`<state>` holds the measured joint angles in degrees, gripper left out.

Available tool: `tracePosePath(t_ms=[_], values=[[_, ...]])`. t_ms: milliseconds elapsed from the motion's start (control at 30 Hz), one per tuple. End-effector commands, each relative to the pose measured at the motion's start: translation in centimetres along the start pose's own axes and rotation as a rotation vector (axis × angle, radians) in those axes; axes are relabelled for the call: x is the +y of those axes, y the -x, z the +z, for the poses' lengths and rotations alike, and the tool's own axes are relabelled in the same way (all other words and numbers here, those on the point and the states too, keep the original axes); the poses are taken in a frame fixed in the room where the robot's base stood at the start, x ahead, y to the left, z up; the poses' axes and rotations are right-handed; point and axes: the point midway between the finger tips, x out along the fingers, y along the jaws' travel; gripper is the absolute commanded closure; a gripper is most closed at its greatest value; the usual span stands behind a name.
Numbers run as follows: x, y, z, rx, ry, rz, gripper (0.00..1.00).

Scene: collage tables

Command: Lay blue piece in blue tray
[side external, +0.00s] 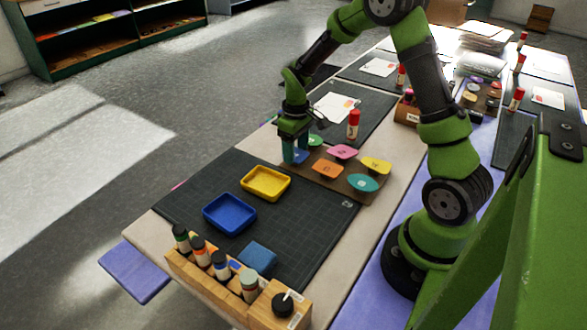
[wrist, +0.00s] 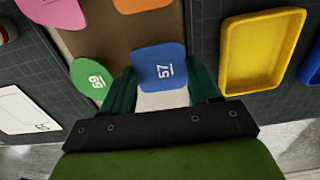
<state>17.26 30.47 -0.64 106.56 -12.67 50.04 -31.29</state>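The blue piece (wrist: 158,62), a rounded tile marked 57, is between the two fingertips of my gripper (wrist: 161,88) in the wrist view. The fingers stand close along both its sides. I cannot tell whether they press on it or whether a small gap is left. In the side view my gripper (side external: 296,150) points down at the far-left end of the brown board, with the blue piece (side external: 300,158) low at the fingertips and partly hidden. The blue tray (side external: 230,226) is empty on the dark mat, nearer the camera than the yellow tray.
The yellow tray (side external: 266,196) lies between my gripper and the blue tray. Green (wrist: 88,78), orange (side external: 328,171), pink, yellow and teal pieces lie around the brown board (side external: 345,190). A blue block (side external: 257,257) and a wooden rack of bottles (side external: 205,278) stand at the near edge.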

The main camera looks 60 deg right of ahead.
Motion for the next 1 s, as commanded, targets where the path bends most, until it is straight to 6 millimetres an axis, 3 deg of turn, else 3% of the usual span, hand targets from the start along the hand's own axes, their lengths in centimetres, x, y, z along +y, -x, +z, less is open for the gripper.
tracePosePath(t_ms=[267,1000], values=[[0.0,0.4,0.0,0.001,0.000,0.000,0.54],[0.0,4.1,-0.1,0.002,0.000,0.001,0.54]])
